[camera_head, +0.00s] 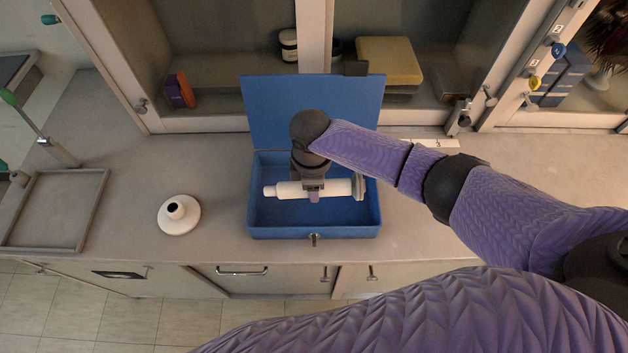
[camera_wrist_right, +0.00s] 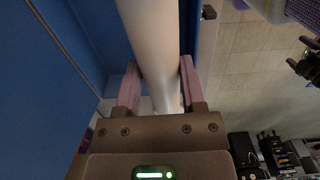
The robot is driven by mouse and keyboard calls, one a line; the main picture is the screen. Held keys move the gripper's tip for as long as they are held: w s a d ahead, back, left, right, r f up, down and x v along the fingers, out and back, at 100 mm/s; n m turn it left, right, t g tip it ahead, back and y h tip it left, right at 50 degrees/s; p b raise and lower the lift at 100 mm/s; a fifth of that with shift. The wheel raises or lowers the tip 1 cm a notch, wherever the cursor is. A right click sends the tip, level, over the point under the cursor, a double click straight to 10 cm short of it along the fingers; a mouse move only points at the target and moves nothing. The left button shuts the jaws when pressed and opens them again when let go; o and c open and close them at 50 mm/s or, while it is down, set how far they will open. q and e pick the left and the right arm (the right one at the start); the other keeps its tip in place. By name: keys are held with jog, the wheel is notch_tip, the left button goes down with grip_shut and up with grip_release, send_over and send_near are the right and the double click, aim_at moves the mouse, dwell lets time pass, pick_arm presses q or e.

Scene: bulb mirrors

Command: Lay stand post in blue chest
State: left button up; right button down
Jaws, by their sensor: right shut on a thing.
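The stand post (camera_head: 335,188) is a white cylinder with a wider flange at its right end, lying level across the opening of the blue chest (camera_head: 262,232). The chest stands on the counter with its lid (camera_head: 285,100) raised at the back. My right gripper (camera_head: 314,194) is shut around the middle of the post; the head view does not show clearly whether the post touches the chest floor. In the right wrist view the post (camera_wrist_right: 155,45) runs between the two fingers (camera_wrist_right: 158,88), with blue chest wall beside it. My left gripper is not in view.
A white round base (camera_head: 179,215) with a dark hole sits on the counter left of the chest. An empty grey tray (camera_head: 52,246) lies at the far left. Counter right of the chest is mostly clear.

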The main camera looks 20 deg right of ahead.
jog(key=shift+f+b, duration=1.45)
jog(key=shift+f, duration=0.7)
jog(key=shift+f+b, duration=2)
jog(key=shift+f, duration=0.65)
jog(key=shift+f+b, duration=0.65)
jog(key=shift+f, duration=0.2)
jog(key=shift+f+b, duration=0.4)
jog(key=shift+f, duration=0.1)
